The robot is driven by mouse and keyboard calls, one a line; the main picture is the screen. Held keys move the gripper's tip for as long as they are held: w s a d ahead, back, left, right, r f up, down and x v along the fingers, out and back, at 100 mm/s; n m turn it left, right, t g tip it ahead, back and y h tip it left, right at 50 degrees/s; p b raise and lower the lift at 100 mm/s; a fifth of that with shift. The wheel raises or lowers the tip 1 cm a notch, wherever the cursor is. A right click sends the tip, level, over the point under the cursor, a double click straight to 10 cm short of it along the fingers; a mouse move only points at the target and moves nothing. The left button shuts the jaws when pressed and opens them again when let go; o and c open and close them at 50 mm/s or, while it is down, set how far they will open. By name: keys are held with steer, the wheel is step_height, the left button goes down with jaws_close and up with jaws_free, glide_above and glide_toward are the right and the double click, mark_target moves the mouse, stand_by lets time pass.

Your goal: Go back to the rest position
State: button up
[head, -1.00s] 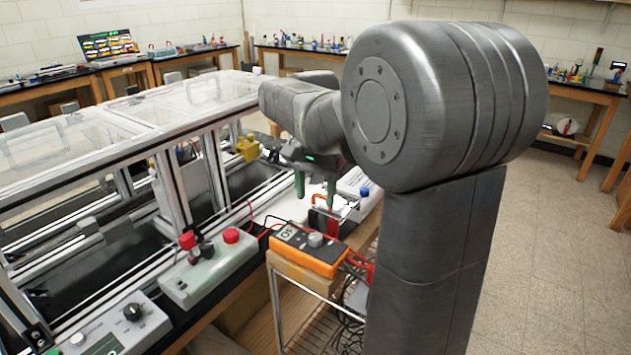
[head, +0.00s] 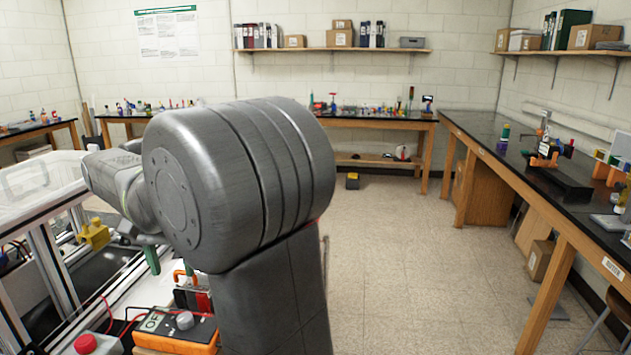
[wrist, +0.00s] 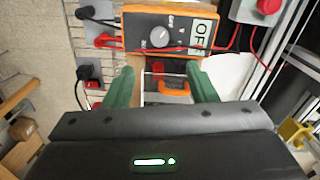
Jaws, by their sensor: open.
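My gripper (wrist: 163,88) is open, with its two green fingers spread apart in the wrist view. An orange-handled item (wrist: 172,84) shows in the gap between and beyond the fingers; I cannot tell how far below it lies, and nothing is visibly clamped. In the head view my grey arm hides most of the gripper; one green finger (head: 152,260) shows clearly, above the bench. An orange multimeter reading OFF (head: 178,330) sits in front of it, and also shows in the wrist view (wrist: 150,52).
The frame with clear panels (head: 40,180) stands close at left, with a yellow block (head: 93,234) beside the arm. A red-knobbed box (head: 92,345) is at lower left. A black-topped bench (head: 500,165) runs along the right.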

mark_target(185, 317)
step_height(185, 317, down, 13)
steer(key=shift+r, duration=0.15)
steer(key=shift+r, duration=0.1)
stand_by(0.4)
step_height(185, 317, up, 13)
step_height(185, 317, down, 14)
steer(key=shift+r, duration=0.25)
steer(key=m+b, duration=0.1)
steer(key=m, duration=0.4)
steer(key=shift+r+m, duration=0.1)
steer(key=shift+m, duration=0.3)
steer(key=m+b, duration=0.2)
steer(key=m, duration=0.4)
steer(key=shift+b, duration=0.35)
steer(key=shift+r, duration=3.1)
steer(key=shift+d, duration=0.1)
